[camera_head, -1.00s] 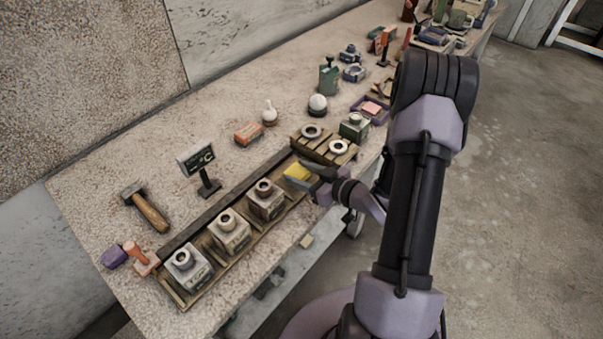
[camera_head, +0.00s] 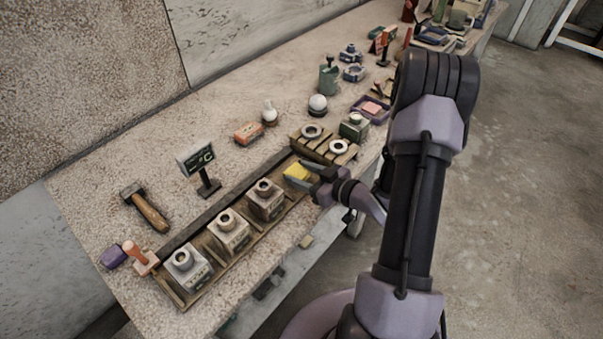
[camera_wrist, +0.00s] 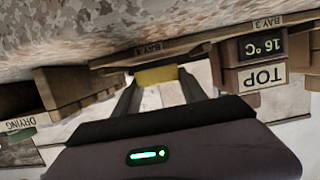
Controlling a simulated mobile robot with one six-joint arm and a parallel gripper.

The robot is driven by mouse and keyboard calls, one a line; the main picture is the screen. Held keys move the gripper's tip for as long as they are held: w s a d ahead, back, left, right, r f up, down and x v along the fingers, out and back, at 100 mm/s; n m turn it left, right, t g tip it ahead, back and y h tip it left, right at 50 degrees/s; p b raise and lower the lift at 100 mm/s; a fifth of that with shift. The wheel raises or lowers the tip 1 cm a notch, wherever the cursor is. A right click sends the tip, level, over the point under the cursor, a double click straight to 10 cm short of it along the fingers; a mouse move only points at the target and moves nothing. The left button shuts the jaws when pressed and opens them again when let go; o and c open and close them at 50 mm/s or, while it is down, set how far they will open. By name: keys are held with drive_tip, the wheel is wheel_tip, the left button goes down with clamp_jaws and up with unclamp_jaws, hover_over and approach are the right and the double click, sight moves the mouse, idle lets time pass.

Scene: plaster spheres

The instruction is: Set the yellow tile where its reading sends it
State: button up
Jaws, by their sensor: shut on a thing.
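The yellow tile (camera_head: 297,172) is held between the fingers of my gripper (camera_head: 303,174), at the right-hand end of the long wooden rack (camera_head: 252,241). In the wrist view the tile (camera_wrist: 156,75) shows between the two fingertips, in front of the rack part labelled BAY 4 (camera_wrist: 150,49). I cannot tell whether it touches the rack. Several blocks with round necks stand in the other bays; the one at BAY 3 (camera_wrist: 262,78) reads 16 °C and TOP. A dark sign (camera_head: 196,158) behind the rack shows a C; the rest is too small to read.
A slatted wooden stand with pale rings (camera_head: 325,146) is just beyond the rack's right end, with a green block (camera_head: 354,126) beside it.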

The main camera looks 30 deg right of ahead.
drive_tip(key=shift+f+b, duration=0.6)
drive_tip(key=shift+f, duration=0.1)
drive_tip(key=o, duration=1.6)
drive_tip(key=shift+r+p, duration=1.5)
drive_tip(key=shift+r, duration=0.55)
